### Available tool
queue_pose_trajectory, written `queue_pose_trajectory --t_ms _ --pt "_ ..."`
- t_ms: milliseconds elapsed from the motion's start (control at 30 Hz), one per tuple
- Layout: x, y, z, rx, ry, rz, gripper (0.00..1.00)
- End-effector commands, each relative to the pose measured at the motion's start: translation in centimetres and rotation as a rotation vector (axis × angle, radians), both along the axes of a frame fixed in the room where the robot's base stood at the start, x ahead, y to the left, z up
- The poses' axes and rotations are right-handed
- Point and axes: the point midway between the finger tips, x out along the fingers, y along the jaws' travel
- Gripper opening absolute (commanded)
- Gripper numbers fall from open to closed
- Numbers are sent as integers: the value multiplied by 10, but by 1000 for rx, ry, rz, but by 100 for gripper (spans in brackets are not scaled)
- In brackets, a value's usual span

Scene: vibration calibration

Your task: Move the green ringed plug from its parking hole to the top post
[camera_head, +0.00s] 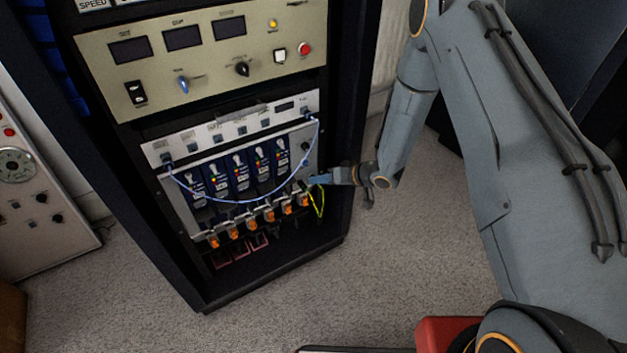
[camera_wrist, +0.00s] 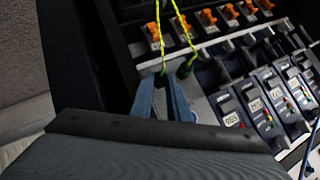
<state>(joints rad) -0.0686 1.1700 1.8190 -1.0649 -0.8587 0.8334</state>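A yellow-green cable (camera_wrist: 159,35) runs to two dark plug ends; in the head view the cable (camera_head: 321,204) hangs as a loop at the panel's lower right. One plug end (camera_wrist: 161,80) is between my gripper's fingertips (camera_wrist: 162,84). The other, with a green ring (camera_wrist: 186,69), is just right of the fingers in the wrist view. My gripper (camera_head: 318,180) reaches the panel's right edge from the right. The fingers flank the plug closely; whether they press on it is unclear. The holes are hidden. A dark round post (camera_head: 305,146) stands higher on the panel's right side.
A pale blue cable (camera_head: 240,201) droops across blue modules (camera_head: 241,172). Orange-topped switches (camera_head: 251,223) line the panel below them. A beige panel (camera_head: 205,60) with knobs is above. The rack's dark frame (camera_head: 345,130) is close beside my gripper; carpet lies right of it.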

Motion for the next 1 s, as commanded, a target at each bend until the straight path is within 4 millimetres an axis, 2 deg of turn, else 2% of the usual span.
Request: queue_pose_trajectory --t_ms 1000 --pt "-9 -6 0 0 1 -1 0"
